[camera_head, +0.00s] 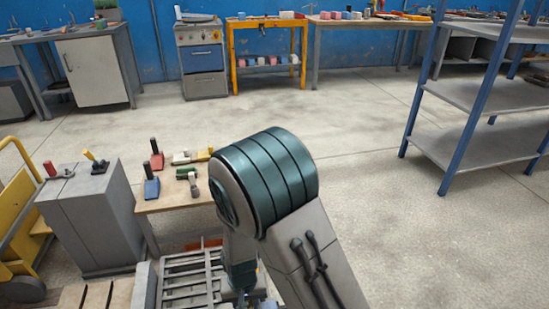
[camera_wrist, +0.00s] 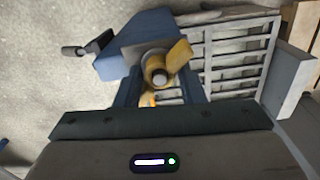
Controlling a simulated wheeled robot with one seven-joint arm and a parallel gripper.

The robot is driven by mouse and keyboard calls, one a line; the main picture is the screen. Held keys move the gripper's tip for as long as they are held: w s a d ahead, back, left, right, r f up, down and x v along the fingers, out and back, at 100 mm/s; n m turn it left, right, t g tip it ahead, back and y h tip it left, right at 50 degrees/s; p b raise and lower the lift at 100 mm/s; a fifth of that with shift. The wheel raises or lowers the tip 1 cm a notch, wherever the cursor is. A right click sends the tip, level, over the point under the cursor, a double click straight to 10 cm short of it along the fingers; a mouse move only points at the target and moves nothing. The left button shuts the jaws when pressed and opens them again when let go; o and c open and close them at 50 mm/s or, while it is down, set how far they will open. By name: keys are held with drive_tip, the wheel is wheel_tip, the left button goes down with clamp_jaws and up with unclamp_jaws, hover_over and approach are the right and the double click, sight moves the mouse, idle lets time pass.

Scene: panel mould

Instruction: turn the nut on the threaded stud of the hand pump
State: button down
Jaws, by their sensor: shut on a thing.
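In the wrist view the hand pump (camera_wrist: 112,66) is a blue body with a dark handle (camera_wrist: 85,47) sticking out to the left. A yellow nut (camera_wrist: 178,55) with a wing-like lobe sits around the threaded stud (camera_wrist: 160,76), whose round grey end faces the camera. My gripper (camera_wrist: 160,88) is at the nut, one dark finger on each side, shut on it. The exact contact of the fingertips is hard to see. In the head view my arm hides the pump and the nut.
A slatted metal grate (camera_wrist: 235,55) lies beside the pump; it also shows in the head view (camera_head: 190,280). A low wooden table (camera_head: 175,192) with small clamps and a grey cabinet (camera_head: 95,220) stand to the left. A blue-framed shelf (camera_head: 470,140) stands right. Open floor lies between.

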drive_tip(key=shift+s, duration=0.15)
drive_tip(key=shift+r+m+p, duration=0.1)
drive_tip(key=shift+m+p, duration=0.45)
drive_tip(key=shift+m, duration=0.05)
drive_tip(key=shift+m+p, duration=0.3)
drive_tip(key=shift+m, duration=0.8)
drive_tip(key=shift+m+p, duration=0.6)
drive_tip(key=shift+m, duration=0.1)
drive_tip(key=shift+m+p, duration=0.3)
drive_tip(key=shift+m, duration=0.7)
